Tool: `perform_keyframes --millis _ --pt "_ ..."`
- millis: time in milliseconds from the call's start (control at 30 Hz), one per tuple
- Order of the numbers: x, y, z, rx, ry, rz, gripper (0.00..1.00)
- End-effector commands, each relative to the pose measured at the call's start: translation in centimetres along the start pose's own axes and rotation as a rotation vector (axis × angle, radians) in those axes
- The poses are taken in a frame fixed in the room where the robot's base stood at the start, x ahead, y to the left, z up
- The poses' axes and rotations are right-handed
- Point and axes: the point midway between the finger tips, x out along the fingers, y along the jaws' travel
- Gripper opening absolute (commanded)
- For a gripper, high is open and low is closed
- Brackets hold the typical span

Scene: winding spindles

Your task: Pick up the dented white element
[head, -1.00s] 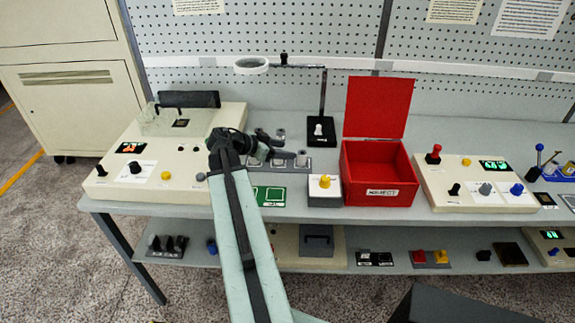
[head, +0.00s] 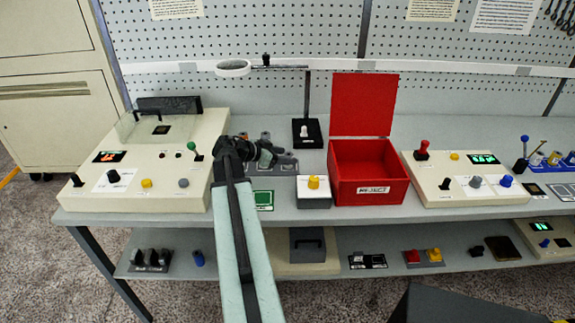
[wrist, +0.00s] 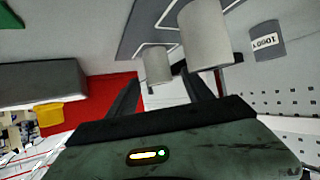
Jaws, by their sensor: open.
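In the wrist view, two pale grey-white cylinders stand on a grey rack (wrist: 130,40). The smaller cylinder (wrist: 156,66) appears between the fingertips of my gripper (wrist: 162,84), and the larger cylinder (wrist: 206,36) rises beyond the right finger. I see no clear dent on either, so I cannot tell which is the dented one. My gripper is open, with no visible contact. In the head view, my gripper (head: 270,152) is over the rack (head: 284,168) and partly hides its cylinders. A small white piece (head: 304,131) stands on a black base behind the rack.
An open red reject box (head: 368,185) stands right of the rack, beside a white box with a yellow knob (head: 314,184). Control consoles stand at left (head: 150,165) and right (head: 462,185).

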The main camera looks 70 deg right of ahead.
Motion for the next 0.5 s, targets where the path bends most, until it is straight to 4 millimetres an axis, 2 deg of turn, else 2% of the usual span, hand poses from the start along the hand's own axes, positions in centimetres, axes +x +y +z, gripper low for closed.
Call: perform_keyframes --millis 133,167,300,367,500 --pt "-0.10 -0.01 -0.07 0.000 0.000 -0.001 0.59" --pt "-0.11 -0.01 -0.07 0.000 0.000 -0.001 0.54" --pt "-0.14 -0.02 -0.06 -0.001 0.000 -0.001 0.15" --pt "-0.15 -0.03 -0.05 -0.001 0.000 -0.001 0.00" --pt "-0.17 -0.04 -0.04 -0.001 0.000 -0.002 0.00"
